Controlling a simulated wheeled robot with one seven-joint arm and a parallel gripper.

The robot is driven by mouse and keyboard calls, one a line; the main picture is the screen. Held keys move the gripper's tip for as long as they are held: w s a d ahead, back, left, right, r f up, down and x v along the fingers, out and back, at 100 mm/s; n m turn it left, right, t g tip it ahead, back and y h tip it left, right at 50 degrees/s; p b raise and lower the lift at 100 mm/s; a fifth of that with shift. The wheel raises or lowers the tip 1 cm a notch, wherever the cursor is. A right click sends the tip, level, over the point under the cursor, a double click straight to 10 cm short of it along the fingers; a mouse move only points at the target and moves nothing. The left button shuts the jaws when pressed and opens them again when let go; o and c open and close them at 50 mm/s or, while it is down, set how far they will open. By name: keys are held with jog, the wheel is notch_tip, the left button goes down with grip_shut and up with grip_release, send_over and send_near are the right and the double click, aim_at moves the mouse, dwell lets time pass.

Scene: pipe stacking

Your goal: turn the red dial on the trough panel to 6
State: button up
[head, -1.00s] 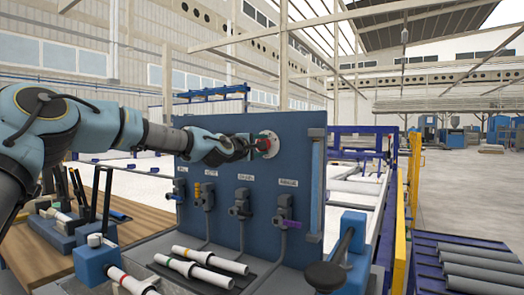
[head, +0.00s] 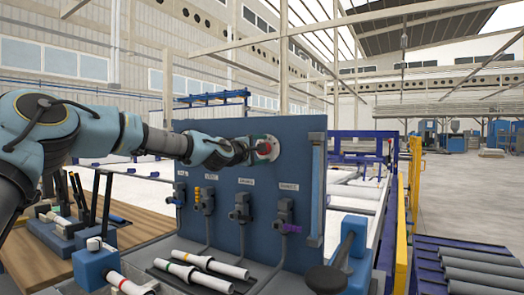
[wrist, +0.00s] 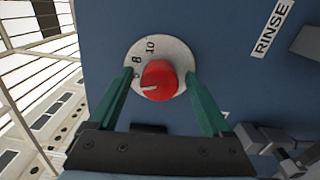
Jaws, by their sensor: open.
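The red dial (wrist: 160,80) sits on a round white plate (wrist: 172,48) on the blue panel (wrist: 232,75). In the wrist view the plate shows 10 and 8, with another mark partly hidden by the left finger. The dial's white pointer line points left and slightly down, towards that finger, below the 8. What it points at is hidden. My gripper (wrist: 158,75) is open, with one green finger on each side of the dial. I cannot tell whether they touch it. In the head view the dial (head: 265,148) is at the panel's upper right, with my gripper (head: 250,151) at it.
White pipes (head: 213,262) lie in front of the panel. Black levers (head: 106,195) stand on the bench at left. A RINSE label (wrist: 271,29) shows in the wrist view.

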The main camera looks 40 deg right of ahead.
jog(key=b+v, duration=0.4)
jog(key=v, duration=0.6)
jog(key=shift+a, duration=0.4)
jog(key=w+a+f+m+y+p, duration=0.1)
jog(key=a+f+m+y, duration=0.15)
jog(key=a+f, duration=0.4)
jog(key=w+a+f+m+y+p, duration=0.1)
jog(key=w+a+f+y, duration=0.15)
jog(key=f, duration=0.65)
jog(key=w+a+f+m+y, duration=0.2)
jog(key=a+f+y, duration=0.55)
jog(key=a, duration=0.85)
jog(key=s+a+f+y+p, duration=0.1)
jog(key=a+f, duration=0.2)
jog(key=a, duration=0.6)
jog(key=s+a+f+y+p, duration=0.1)
jog(key=a+f, duration=0.2)
jog(key=a, duration=0.5)
jog(key=s+a+g+y, duration=0.1)
jog(key=s+a, duration=0.3)
jog(key=a, duration=0.4)
jog(key=s+a+g+y, duration=0.1)
jog(key=s+a+g, duration=0.1)
jog(key=s+a, duration=0.3)
jog(key=a, duration=0.3)
jog(key=shift+s+a+f+y, duration=0.15)
jog(key=shift+s+a+y, duration=0.1)
jog(key=shift+s+y, duration=0.1)
